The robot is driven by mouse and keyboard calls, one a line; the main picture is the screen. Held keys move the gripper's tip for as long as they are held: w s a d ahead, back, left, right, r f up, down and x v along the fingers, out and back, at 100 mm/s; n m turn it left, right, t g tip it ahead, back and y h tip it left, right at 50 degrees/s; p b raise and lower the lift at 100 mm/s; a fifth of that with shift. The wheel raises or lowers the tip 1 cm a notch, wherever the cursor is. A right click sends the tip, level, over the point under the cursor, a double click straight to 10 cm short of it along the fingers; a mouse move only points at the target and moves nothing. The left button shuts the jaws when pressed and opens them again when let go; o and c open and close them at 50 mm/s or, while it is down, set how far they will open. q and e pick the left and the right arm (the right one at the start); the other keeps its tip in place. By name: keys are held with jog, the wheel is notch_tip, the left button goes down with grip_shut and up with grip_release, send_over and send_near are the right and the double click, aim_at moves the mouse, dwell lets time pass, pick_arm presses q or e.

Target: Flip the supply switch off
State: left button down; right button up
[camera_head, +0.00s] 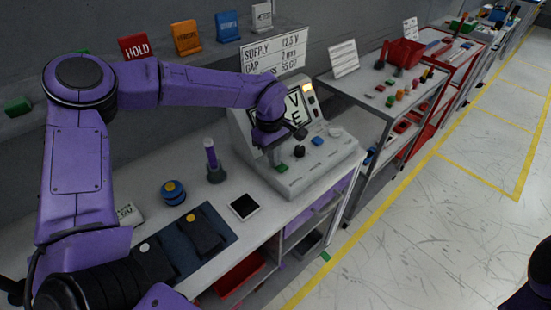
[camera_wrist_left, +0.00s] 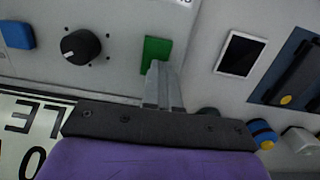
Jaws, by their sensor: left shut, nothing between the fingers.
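The grey dashboard module (camera_head: 322,160) stands on the bench, with a tilted display above its sloping control panel. In the left wrist view a green switch piece (camera_wrist_left: 156,50) sits on the panel, beside a black knob (camera_wrist_left: 80,46) and a blue button (camera_wrist_left: 16,35). No label on the green piece is readable. My left gripper (camera_head: 279,166) is over the left part of the panel. Its fingers (camera_wrist_left: 161,72) are shut and empty, with the tips at the green piece's near edge; I cannot tell whether they touch. The gripper hides much of this area in the head view. My right gripper is out of view.
A dark tablet (camera_head: 243,207), a purple-topped cylinder (camera_head: 211,160), a blue and yellow button (camera_head: 173,192) and a dark mat (camera_head: 165,250) lie left of the module. A sign (camera_head: 275,52) stands behind. A grey shelf cart (camera_head: 375,95) stands to the right.

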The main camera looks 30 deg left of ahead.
pick_arm(q)
notch_tip(320, 180, up, 5)
jog(key=p, duration=0.6)
jog(key=shift+f, duration=0.1)
jog(key=shift+w+a+r+b, duration=0.15)
jog(key=shift+r+b, duration=0.15)
jog(key=shift+b, duration=0.55)
notch_tip(320, 180, up, 9)
jog(key=a+b, duration=0.1)
jog(key=shift+f, duration=0.2)
jog(key=shift+w+f, duration=0.1)
